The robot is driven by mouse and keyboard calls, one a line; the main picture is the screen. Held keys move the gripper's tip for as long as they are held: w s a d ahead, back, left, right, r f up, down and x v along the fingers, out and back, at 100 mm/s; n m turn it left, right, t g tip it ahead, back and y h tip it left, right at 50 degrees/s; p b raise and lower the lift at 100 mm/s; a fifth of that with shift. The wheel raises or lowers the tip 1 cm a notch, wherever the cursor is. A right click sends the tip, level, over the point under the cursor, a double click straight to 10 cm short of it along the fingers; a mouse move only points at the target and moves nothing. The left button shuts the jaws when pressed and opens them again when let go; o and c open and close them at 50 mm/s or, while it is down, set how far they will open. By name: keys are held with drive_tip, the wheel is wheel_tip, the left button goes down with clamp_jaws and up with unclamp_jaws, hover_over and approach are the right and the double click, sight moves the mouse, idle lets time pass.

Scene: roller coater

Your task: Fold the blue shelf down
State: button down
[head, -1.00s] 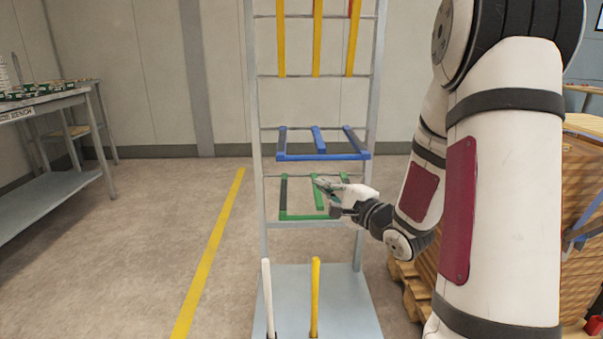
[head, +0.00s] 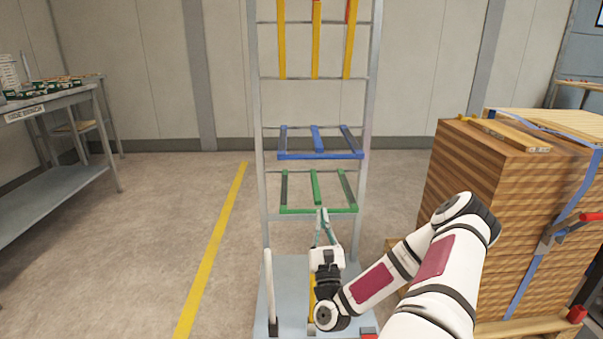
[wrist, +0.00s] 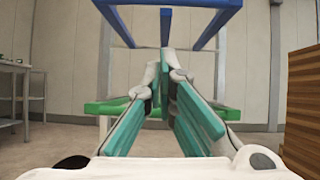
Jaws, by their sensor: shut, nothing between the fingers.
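The blue shelf (head: 335,156) is a frame with a front bar and three arms, sticking out from the grey rack above the green shelf. In the wrist view the blue shelf (wrist: 166,26) spans the top, above and beyond my fingers. My gripper (head: 321,211) is shut and empty, pointing up at the front bar of the green shelf (head: 292,211), below the blue shelf. In the wrist view my gripper (wrist: 166,62) has its fingertips together, with the green shelf (wrist: 105,107) behind them. I cannot tell whether the fingers touch the green bar.
Yellow bars (head: 316,50) stand upright higher on the rack (head: 258,190). A white post (head: 268,285) rises from the rack's base. A strapped stack of wooden boards (head: 460,165) stands at right. A grey workbench (head: 60,105) is at left. The floor beside the yellow line is clear.

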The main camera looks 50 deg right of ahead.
drive_tip(key=w+d+r+m+h+b, duration=0.1)
drive_tip(key=w+d+r+b, duration=0.1)
drive_tip(key=w+d+r, duration=0.3)
drive_tip(key=shift+w+d+r+g, duration=0.35)
drive_tip(key=shift+d+r, duration=0.55)
drive_tip(key=shift+r, duration=1.25)
drive_tip(key=shift+g+y, duration=0.6)
drive_tip(key=shift+g, duration=0.05)
drive_tip(key=r+p, duration=0.2)
drive_tip(key=p, duration=0.1)
drive_tip(key=r+p, duration=0.2)
drive_tip(key=p, duration=0.1)
drive_tip(key=shift+s+a+r+p, duration=0.1)
drive_tip(key=shift+s+r+p, duration=0.1)
drive_tip(key=shift+r+p, duration=0.15)
drive_tip(key=shift+f, duration=0.15)
